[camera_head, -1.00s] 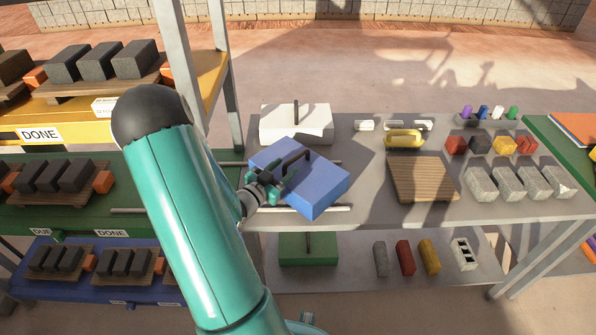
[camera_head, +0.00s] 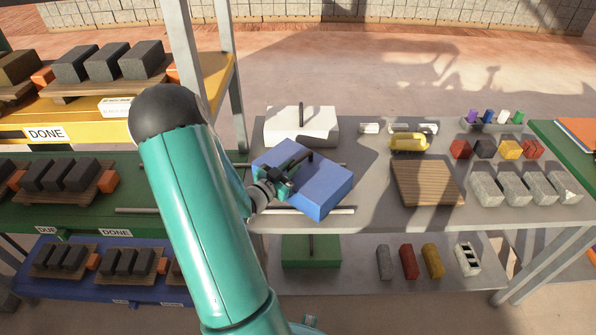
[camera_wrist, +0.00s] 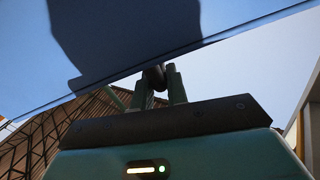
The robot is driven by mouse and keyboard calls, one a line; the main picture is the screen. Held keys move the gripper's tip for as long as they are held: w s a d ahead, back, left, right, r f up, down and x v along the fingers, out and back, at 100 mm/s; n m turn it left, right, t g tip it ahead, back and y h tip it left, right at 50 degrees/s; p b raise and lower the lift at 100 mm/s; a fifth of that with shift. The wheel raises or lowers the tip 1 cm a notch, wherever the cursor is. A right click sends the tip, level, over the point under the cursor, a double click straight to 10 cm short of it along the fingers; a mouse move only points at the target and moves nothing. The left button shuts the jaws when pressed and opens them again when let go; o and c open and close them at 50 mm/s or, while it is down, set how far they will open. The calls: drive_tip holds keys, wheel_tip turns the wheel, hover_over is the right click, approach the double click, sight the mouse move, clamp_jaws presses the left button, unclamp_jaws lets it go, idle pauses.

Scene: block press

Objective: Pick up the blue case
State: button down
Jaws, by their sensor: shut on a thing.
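The blue case (camera_head: 318,188) is a box with a dark handle (camera_head: 300,165) on its top. In the head view it is at the left part of the grey table, turned at an angle, over or on two pale rails. I cannot tell whether it touches them. My gripper (camera_head: 283,175) is at the case's left side and shut on the handle. In the wrist view the blue case (camera_wrist: 235,15) fills the top, with a dark shadow across it, and my gripper's fingers (camera_wrist: 163,80) reach up to it. Their tips are partly hidden.
A white case (camera_head: 300,128) stands just behind. A wooden board (camera_head: 428,182), a yellow object (camera_head: 408,142) and grey blocks (camera_head: 515,188) are to the right. A green case (camera_head: 311,252) sits on the lower shelf. A shelf post (camera_head: 238,100) rises close on the left.

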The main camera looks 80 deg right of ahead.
drive_tip(key=shift+r, duration=0.55)
wheel_tip(320, 180, up, 2)
drive_tip(key=shift+r, duration=0.15)
drive_tip(key=w+a+r, duration=0.8)
drive_tip(key=w+r, duration=0.1)
drive_tip(key=w, duration=0.2)
drive_tip(key=shift+w+r, duration=0.25)
drive_tip(key=shift+r, duration=0.05)
